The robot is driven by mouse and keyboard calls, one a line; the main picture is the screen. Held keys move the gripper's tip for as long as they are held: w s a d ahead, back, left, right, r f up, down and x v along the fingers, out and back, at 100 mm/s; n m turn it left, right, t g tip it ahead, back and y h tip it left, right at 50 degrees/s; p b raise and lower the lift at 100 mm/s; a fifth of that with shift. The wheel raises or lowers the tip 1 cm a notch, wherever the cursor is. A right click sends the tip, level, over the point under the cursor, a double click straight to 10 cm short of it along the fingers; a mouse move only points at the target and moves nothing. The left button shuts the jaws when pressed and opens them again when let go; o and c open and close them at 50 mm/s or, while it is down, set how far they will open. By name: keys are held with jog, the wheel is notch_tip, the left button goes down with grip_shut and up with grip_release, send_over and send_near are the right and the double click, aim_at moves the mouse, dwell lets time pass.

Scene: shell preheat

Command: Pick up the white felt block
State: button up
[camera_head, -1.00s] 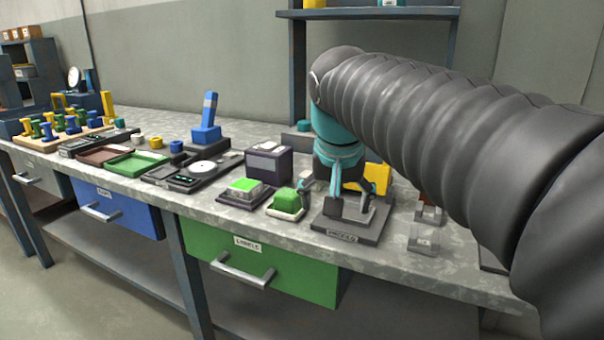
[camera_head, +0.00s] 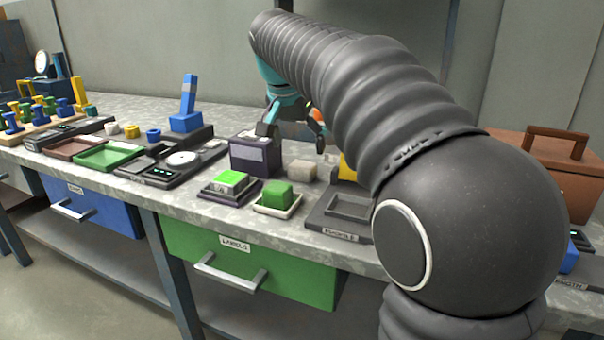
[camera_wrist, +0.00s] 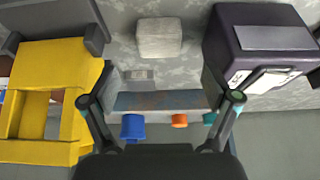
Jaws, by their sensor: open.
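The white felt block (camera_head: 302,171) is a small off-white cube on the grey bench, just right of the dark purple box. It also shows in the wrist view (camera_wrist: 159,38), at the top centre, whole and upright. My gripper (camera_head: 293,127) is in the air behind and above the block in the head view, its two fingers spread and nothing between them. In the wrist view my fingertips (camera_wrist: 163,98) are wide apart, and the block lies beyond them, apart from both.
The dark purple box (camera_head: 255,157) stands close to the block's left. A yellow object (camera_wrist: 40,100) is on the other side, partly hidden by my arm in the head view. A grey tray (camera_head: 345,215), a green block on a dish (camera_head: 277,197) and another green-topped piece (camera_head: 230,184) are in front.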

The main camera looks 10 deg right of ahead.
aim_at(303, 163)
jog(key=shift+b+x, duration=0.3)
jog(key=shift+x, duration=3.15)
jog(key=c, duration=1)
